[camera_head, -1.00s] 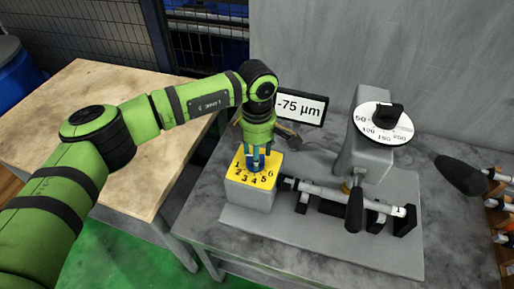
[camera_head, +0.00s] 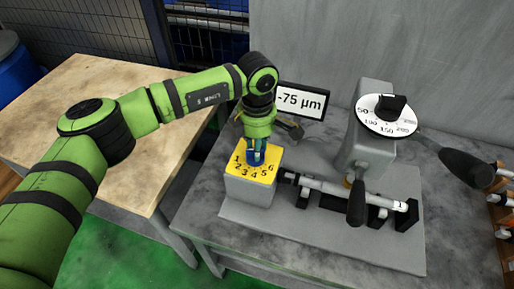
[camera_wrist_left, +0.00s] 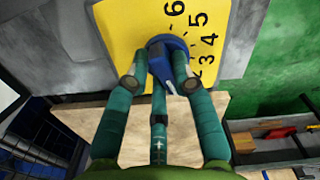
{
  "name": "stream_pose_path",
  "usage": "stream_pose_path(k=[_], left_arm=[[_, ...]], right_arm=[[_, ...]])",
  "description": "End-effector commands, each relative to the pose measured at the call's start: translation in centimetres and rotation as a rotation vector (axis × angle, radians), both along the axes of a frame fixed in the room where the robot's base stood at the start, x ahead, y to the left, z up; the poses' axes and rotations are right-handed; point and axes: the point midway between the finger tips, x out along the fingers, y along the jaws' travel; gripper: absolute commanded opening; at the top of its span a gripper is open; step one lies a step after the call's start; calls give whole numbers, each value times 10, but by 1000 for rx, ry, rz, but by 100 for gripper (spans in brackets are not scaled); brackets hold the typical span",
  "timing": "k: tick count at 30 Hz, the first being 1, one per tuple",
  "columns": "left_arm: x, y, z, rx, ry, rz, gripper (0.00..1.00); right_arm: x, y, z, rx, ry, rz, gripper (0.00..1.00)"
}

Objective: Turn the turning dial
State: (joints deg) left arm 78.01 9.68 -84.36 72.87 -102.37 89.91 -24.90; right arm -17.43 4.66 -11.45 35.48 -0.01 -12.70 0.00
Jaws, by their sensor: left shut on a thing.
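The turning dial is a blue knob (camera_wrist_left: 172,62) on a yellow plate (camera_head: 238,170) numbered 1 to 6, on top of a grey block. My left gripper (camera_head: 256,150) reaches down onto it from above, and its green fingers are shut around the knob. In the left wrist view my left gripper (camera_wrist_left: 160,75) has its fingers on both sides and in front of the knob. A pale pointer tip on the knob shows between the fingers, on the side near the 2. Fingers partly hide the knob and the low numbers. My right gripper is not in view.
A display (camera_head: 301,101) reading -75 µm stands behind the block. To the right are a white dial (camera_head: 385,128) with a black knob, a shaft (camera_head: 338,190) on supports, and black-handled levers (camera_head: 466,168). A wooden table (camera_head: 95,85) is at the left.

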Motion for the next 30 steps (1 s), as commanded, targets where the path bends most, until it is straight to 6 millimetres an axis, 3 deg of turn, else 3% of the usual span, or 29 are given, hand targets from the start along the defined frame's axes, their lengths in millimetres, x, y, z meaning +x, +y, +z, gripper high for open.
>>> stream_pose_path(k=[15,30], left_arm=[[1,3,-5,-1,-1,450,0],[1,5,-3,-1,1,835,0]], right_arm=[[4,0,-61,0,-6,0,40],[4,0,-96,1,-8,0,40]])
